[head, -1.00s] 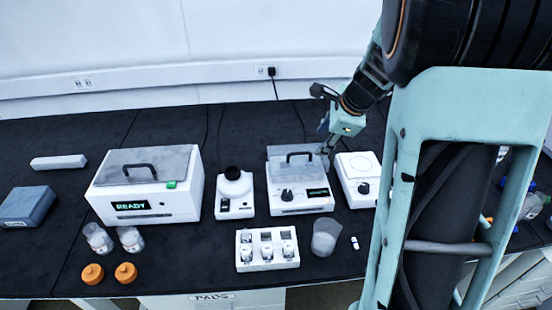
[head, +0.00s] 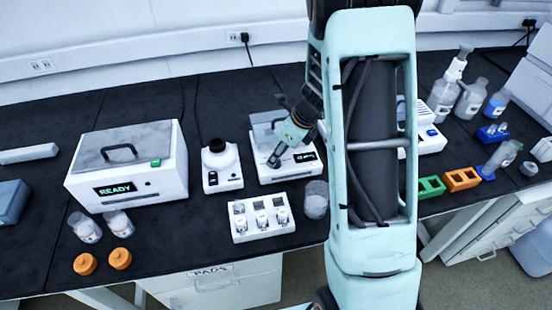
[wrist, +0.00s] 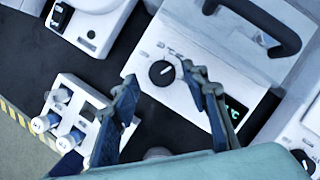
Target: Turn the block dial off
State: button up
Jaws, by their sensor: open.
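The block heater (head: 285,173) is a white box with a clear lid and a dark handle, standing mid-bench. Its block dial (wrist: 162,73) is a round black knob with a white pointer line on the front panel, beside a lit green display (wrist: 236,110). In the head view my gripper (head: 274,160) is in front of the heater and covers the dial. In the wrist view my gripper (wrist: 159,77) is open and empty, with the dial showing between its two blue fingertips. I cannot tell how far the tips are from the panel.
A vortex mixer (head: 222,178) stands left of the heater, and a white rack of vials (head: 262,238) and a beaker (head: 316,205) stand in front. Another device with a black knob (wrist: 303,160) is close to the right. A READY-labelled box (head: 160,185) is further left.

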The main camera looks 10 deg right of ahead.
jog(key=shift+x, duration=1.2)
grip_shut()
